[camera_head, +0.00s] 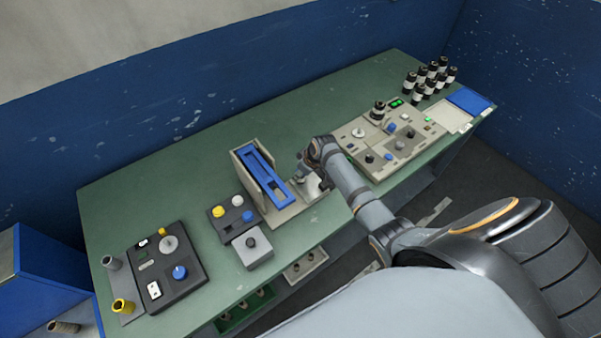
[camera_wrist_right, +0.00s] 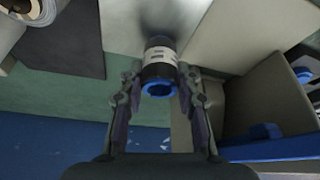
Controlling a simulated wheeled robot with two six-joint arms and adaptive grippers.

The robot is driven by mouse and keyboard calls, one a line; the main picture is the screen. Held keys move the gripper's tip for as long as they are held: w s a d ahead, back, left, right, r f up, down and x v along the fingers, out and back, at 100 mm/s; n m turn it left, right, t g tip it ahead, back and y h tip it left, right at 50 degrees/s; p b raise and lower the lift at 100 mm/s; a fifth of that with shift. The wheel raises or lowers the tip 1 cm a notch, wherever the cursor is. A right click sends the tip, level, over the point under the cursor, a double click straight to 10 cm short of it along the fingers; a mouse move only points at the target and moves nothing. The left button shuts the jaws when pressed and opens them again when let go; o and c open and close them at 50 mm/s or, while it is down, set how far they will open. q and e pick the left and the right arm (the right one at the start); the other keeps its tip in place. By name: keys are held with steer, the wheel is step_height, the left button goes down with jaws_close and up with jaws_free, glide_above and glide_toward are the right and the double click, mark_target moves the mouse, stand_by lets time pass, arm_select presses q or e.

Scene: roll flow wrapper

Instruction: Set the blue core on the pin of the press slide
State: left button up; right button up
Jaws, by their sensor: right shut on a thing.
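My right gripper (camera_head: 312,182) is beside the right side of the press, a beige frame (camera_head: 241,168) with a long blue slide part (camera_head: 262,166). In the right wrist view my right gripper (camera_wrist_right: 160,78) is shut on the blue core, a short black cylinder with a white label and a blue ring at its near end (camera_wrist_right: 158,88). The core is held between the two fingertips. The press's beige wall (camera_wrist_right: 268,92) and a blue part (camera_wrist_right: 265,132) stand to the right there. I cannot make out the pin. My left gripper is not in view.
A beige control panel (camera_head: 412,147) lies right of my right gripper, with several black-and-white cylinders (camera_head: 430,75) behind it. Dark button boxes (camera_head: 233,215) and a knob panel (camera_head: 154,268) stand left of the press. The green table (camera_head: 160,170) is clear behind them.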

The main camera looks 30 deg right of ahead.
steer(key=shift+f, duration=0.15)
stand_by(0.3)
steer(key=o, duration=1.1)
steer(key=shift+o, duration=0.2)
steer(key=o, duration=0.5)
steer(key=shift+c, duration=0.2)
